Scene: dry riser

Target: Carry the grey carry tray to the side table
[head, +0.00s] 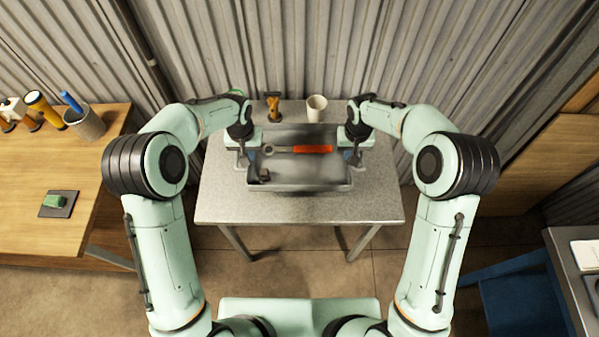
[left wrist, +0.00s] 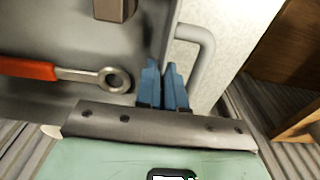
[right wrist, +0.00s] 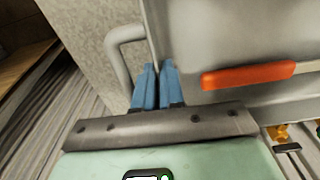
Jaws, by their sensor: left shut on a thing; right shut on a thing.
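The grey carry tray (head: 300,185) is over the middle of a speckled grey table (head: 300,207). I cannot tell whether it touches the top. It holds a wrench with an orange handle (head: 312,149) and a small dark block (head: 264,174). My left gripper (head: 243,157) is shut at the tray's left side, its blue fingers beside the looped handle (left wrist: 207,55). My right gripper (head: 357,157) is shut at the right side, by the other looped handle (right wrist: 118,45). The fingers hide the exact contact. Which surface is the side table is unclear.
A white cup (head: 316,108) and an orange-and-black tool (head: 273,106) stand behind the tray. A wooden bench (head: 30,195) with several items is at left. A grey-topped table (head: 577,262) with blue parts is at lower right. A corrugated wall (head: 300,50) closes the back.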

